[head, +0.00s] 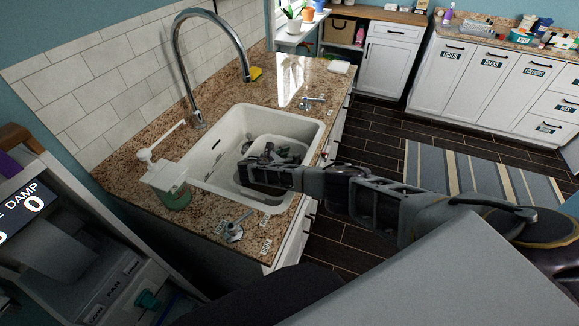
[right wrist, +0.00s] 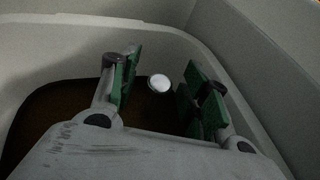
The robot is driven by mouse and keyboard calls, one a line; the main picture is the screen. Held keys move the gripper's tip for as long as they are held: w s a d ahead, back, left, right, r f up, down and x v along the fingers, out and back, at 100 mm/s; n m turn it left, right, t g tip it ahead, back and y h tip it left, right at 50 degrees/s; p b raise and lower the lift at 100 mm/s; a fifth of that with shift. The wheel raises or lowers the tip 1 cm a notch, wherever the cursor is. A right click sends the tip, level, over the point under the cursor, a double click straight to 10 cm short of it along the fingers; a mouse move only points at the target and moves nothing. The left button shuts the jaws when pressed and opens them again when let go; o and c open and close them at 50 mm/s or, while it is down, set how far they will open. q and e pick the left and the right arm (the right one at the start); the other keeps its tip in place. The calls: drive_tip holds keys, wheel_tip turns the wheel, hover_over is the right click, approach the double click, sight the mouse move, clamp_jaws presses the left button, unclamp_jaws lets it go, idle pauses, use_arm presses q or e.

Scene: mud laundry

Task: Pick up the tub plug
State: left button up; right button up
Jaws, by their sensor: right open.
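A small white round piece, which looks like the tub plug (right wrist: 159,83), shows in the right wrist view against dark brown, muddy-looking contents. A pale tub (right wrist: 45,55) surrounds it; in the head view the tub (head: 272,206) sits inside the white sink. My right gripper (right wrist: 157,88) is open, with its green-padded fingers on either side of the plug and nothing held. Whether the fingers touch the plug is unclear. In the head view my right gripper (head: 268,158) reaches into the tub and hides the plug. My left gripper is not in view.
The white sink (head: 228,118) is set in a granite counter (head: 130,190). A tall curved faucet (head: 188,80) stands behind it. A pump bottle (head: 170,185) stands at its near left corner. Small metal fittings (head: 234,230) lie on the near counter.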

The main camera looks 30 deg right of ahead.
drive_tip(key=shift+c, duration=0.3)
clamp_jaws()
drive_tip(key=shift+r, duration=0.15)
drive_tip(key=shift+r+p, duration=0.4)
drive_tip(key=shift+r, duration=0.65)
drive_tip(key=shift+r+p, duration=0.55)
drive_tip(key=shift+r, duration=3.3)
